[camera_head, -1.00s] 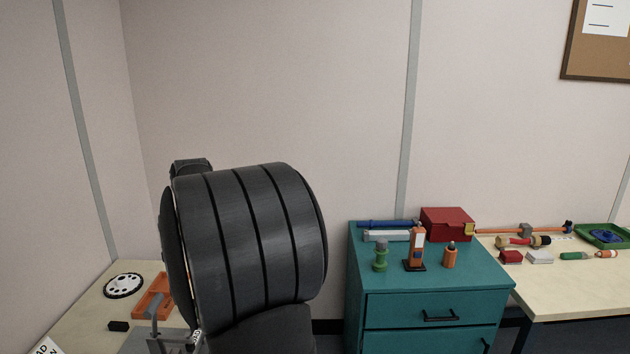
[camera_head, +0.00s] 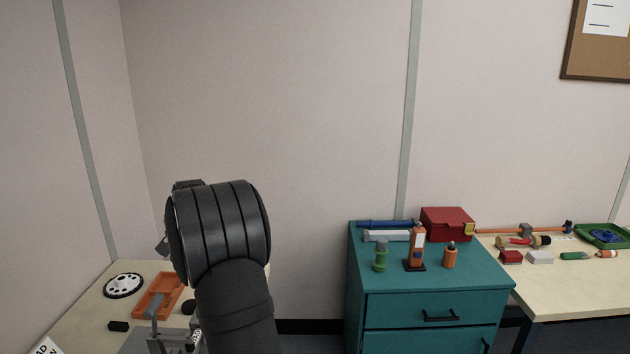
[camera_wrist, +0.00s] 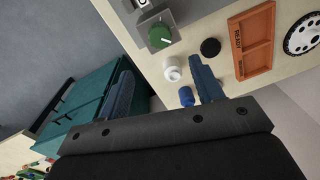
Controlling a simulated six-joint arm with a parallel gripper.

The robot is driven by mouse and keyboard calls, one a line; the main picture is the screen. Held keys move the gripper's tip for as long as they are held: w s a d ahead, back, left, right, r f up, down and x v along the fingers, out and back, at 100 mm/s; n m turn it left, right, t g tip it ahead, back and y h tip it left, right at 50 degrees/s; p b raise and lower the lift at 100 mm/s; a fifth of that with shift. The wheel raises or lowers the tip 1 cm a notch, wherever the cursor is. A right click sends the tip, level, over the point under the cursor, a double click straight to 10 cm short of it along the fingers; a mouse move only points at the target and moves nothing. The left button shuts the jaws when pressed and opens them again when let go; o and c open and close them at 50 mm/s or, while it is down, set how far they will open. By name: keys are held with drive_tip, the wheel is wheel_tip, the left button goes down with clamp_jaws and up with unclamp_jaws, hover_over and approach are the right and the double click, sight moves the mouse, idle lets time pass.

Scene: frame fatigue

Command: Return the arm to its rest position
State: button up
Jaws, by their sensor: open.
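My arm stands up in front of the left bench in the head view, its dark ribbed joint (camera_head: 220,230) covering part of the bench. In the wrist view my gripper (camera_wrist: 160,85) is open, its two blue-grey fingers wide apart with nothing between them. It hangs above and in front of the bench edge, apart from the things there.
A green knob (camera_wrist: 160,36) and a white cap (camera_wrist: 172,68) show in the wrist view. A teal cabinet (camera_head: 425,283) stands right, with free floor between.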

drive_tip(key=shift+n, duration=0.4)
drive_tip(key=f, duration=1.1)
drive_tip(key=shift+a+f, duration=0.25)
drive_tip(key=shift+f, duration=0.05)
drive_tip(key=shift+r+n, duration=0.15)
drive_tip(key=shift+n, duration=1.35)
drive_tip(key=shift+w+r+n, duration=0.1)
drive_tip(key=shift+r+n, duration=0.2)
drive_tip(key=shift+r, duration=0.15)
wheel_tip(320, 180, up, 14)
drive_tip(key=shift+d, duration=0.35)
drive_tip(key=shift+r, duration=0.1)
drive_tip(key=shift+o, duration=0.4)
